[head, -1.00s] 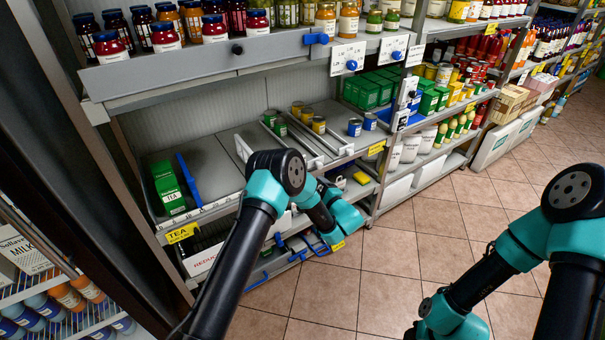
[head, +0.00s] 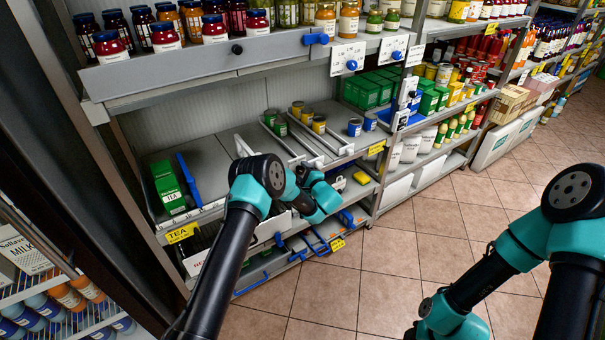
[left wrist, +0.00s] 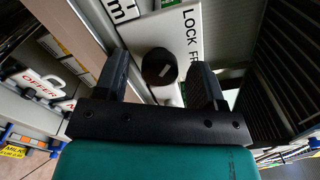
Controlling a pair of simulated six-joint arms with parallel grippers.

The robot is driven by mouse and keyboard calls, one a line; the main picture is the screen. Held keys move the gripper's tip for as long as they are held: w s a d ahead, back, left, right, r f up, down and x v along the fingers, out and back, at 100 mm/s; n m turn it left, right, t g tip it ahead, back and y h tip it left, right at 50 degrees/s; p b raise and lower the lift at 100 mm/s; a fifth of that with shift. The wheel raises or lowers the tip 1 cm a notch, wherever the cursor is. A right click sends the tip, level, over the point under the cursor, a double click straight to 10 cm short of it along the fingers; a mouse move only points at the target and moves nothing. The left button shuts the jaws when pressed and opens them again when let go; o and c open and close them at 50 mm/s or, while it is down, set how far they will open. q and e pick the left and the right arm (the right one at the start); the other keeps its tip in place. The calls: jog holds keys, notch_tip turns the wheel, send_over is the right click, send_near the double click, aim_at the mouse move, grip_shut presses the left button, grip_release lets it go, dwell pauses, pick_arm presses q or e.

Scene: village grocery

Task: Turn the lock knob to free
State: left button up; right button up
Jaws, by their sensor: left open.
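A round black knob (left wrist: 158,67) with a pale mark on it sits on a white plate (left wrist: 187,40) lettered LOCK and FR, the rest of the second word cut off by my finger. My left gripper (left wrist: 161,60) is open, with one dark finger on each side of the knob and a gap on both sides. Whether the fingertips reach past the knob I cannot tell. In the head view my left gripper reaches toward the lower shelves, its fingers hardly showing, and I cannot make out the lock knob there. My right gripper is out of view; only the right arm shows.
Shelves of jars stand above, with blue knobs (head: 352,65) on white plates. Cans (head: 319,124) and a green tea box (head: 167,188) stand on the shelf near my left arm. Blue handles (head: 316,240) stick out below. The tiled floor (head: 400,265) at right is clear.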

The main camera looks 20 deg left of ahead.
pick_arm(q)
jog(key=shift+c, duration=0.4)
jog(key=c, duration=0.8)
jog(key=shift+c, duration=0.2)
jog(key=shift+m, duration=0.4)
jog(key=m, duration=0.7)
jog(key=shift+m, duration=0.4)
jog(key=m, duration=0.4)
jog(key=shift+m, duration=0.3)
jog(key=m, duration=0.4)
jog(key=shift+d+m, duration=0.1)
jog(key=shift+m, duration=0.3)
